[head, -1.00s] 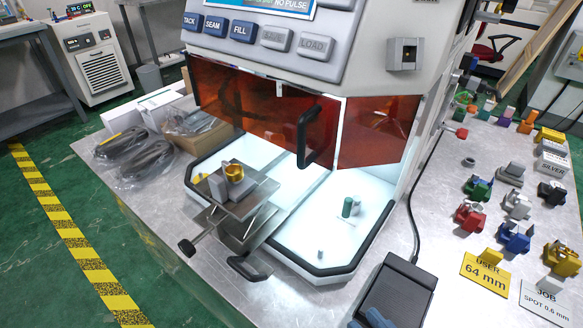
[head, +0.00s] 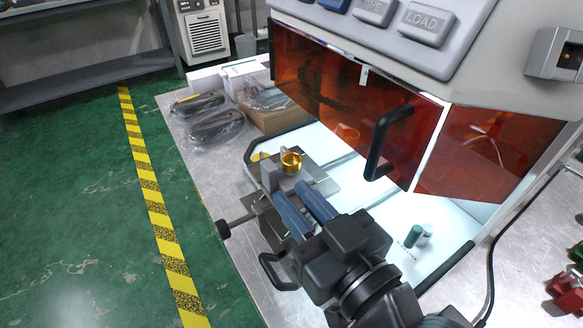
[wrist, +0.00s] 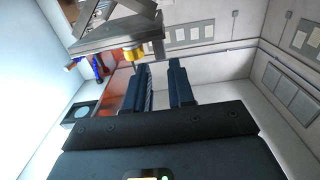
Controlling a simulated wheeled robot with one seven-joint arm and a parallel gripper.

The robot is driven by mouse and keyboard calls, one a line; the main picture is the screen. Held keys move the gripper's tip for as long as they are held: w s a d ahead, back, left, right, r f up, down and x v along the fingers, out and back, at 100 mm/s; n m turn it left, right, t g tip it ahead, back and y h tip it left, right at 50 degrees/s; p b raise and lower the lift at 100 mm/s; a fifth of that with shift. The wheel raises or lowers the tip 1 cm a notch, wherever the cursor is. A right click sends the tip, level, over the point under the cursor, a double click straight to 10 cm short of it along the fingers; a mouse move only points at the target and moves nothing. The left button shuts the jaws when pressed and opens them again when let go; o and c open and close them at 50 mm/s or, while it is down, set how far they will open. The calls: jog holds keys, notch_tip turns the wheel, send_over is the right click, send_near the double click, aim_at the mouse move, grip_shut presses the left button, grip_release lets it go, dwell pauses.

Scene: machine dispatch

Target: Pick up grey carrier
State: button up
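A grey block (head: 269,179) stands on the metal plate of a small lift stand (head: 322,187), beside a round gold piece (head: 291,163). It looks like the grey carrier, but its full shape is hard to make out. My gripper (head: 294,193) has two blue fingers, apart with nothing between them, just on the near side of the plate. In the wrist view, my gripper (wrist: 158,66) is also open. There the gold piece (wrist: 134,54) shows near the left fingertip, against the plate (wrist: 120,32). The grey block is not clear in that view.
The machine's orange window (head: 330,95) with a black handle (head: 385,140) hangs over the work bay. A green cylinder (head: 413,236) stands on the bay floor. Bagged cables (head: 212,122) and boxes lie at the back left. A red clamp (head: 568,290) shows at the right edge.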

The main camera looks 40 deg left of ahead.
aim_at(273, 171)
jog(key=x, duration=0.2)
jog(key=p+x, duration=0.1)
jog(key=x, duration=0.1)
jog(key=shift+a+r, duration=0.2)
jog(key=shift+r, duration=0.2)
jog(key=shift+w+a+f, duration=0.15)
jog(key=shift+w+a, duration=0.1)
jog(key=shift+a, duration=0.2)
grip_shut()
